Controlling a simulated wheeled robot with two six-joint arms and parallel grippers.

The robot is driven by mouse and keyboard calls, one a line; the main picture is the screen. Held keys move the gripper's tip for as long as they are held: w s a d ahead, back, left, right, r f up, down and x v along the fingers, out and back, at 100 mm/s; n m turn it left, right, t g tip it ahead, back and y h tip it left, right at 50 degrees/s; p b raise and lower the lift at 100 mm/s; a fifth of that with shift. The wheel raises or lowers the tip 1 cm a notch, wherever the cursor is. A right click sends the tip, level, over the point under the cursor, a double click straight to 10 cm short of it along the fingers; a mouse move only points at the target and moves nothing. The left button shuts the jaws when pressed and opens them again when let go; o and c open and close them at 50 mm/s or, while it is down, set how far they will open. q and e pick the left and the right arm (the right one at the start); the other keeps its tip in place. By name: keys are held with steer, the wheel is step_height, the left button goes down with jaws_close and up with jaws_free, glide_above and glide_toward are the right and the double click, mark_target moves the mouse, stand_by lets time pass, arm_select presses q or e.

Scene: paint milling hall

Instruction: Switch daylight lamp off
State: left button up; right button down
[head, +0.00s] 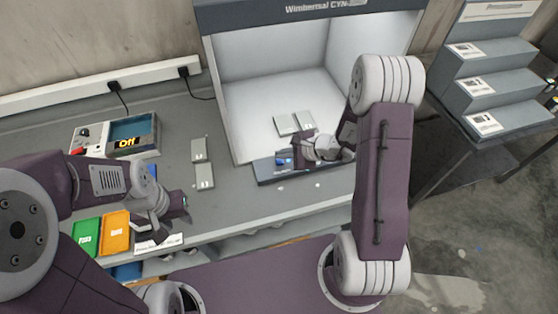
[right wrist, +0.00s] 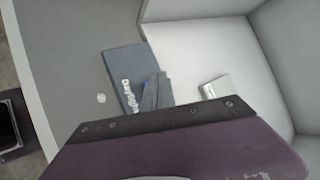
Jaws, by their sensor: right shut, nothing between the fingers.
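The light booth (head: 272,90) stands at the back centre with a bright white interior. A dark control panel (head: 268,172) lies along its front edge. In the right wrist view the panel (right wrist: 121,66) carries the lettering "Daylight". A small blue part (head: 283,162) shows on the panel beside my right gripper (head: 292,157). My right gripper is shut and empty, its fingertips (right wrist: 154,90) over the panel by the lettering; I cannot tell whether they touch it. They hide part of the panel. My left gripper (head: 165,222) hangs near the bench's front edge, away from the booth; its jaw opening is unclear.
Two grey cards (head: 293,123) lie inside the booth and two more (head: 204,176) on the bench. A device reading "Off" (head: 127,143) stands at the left. Green (head: 86,236) and orange (head: 115,232) trays are near my left arm. A stepped grey stand (head: 500,82) is at the right.

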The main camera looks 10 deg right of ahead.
mark_target(282, 162)
steer(key=shift+f+b, duration=0.35)
steer(key=shift+f+b, duration=0.45)
steer(key=shift+b, duration=0.25)
stand_by(0.5)
steer(key=shift+r+p, duration=0.55)
steer(key=shift+r, duration=0.4)
step_height(282, 162, up, 6)
steer(key=p, duration=0.4)
